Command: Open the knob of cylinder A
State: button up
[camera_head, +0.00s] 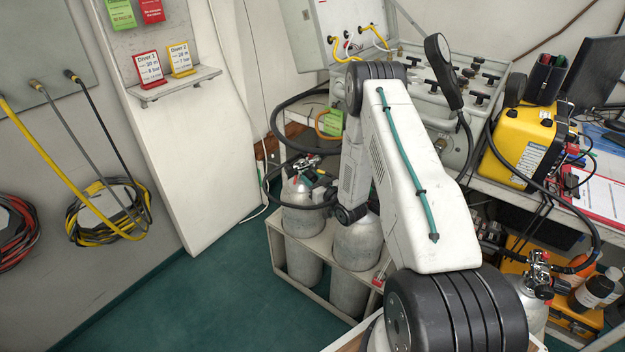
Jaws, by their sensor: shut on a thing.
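Silver cylinders stand in a pale rack below the bench. The back left cylinder (302,222) has its metal valve on top, and the front one (356,250) is partly covered by my arm. I cannot read a letter on either, so I cannot tell which is cylinder A. My gripper (316,181) is small in view at the valve top of the back left cylinder, reaching in from the right. It is shut on the knob there. The knob is mostly hidden by the gripper and dark hoses, and its turn position cannot be seen.
Black hoses (273,120) loop close around the valves. The air panel (420,85) with several black handles stands on the bench behind my arm. A yellow case (522,145) sits at right. Green floor (200,300) at left is clear.

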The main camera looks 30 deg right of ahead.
jog(key=shift+f, duration=0.1)
dwell(0.3)
jog(key=o, duration=1)
jog(key=shift+s, duration=0.1)
jog(key=shift+s+d, duration=0.15)
jog(key=shift+s, duration=3.7)
jog(key=shift+r, duration=0.2)
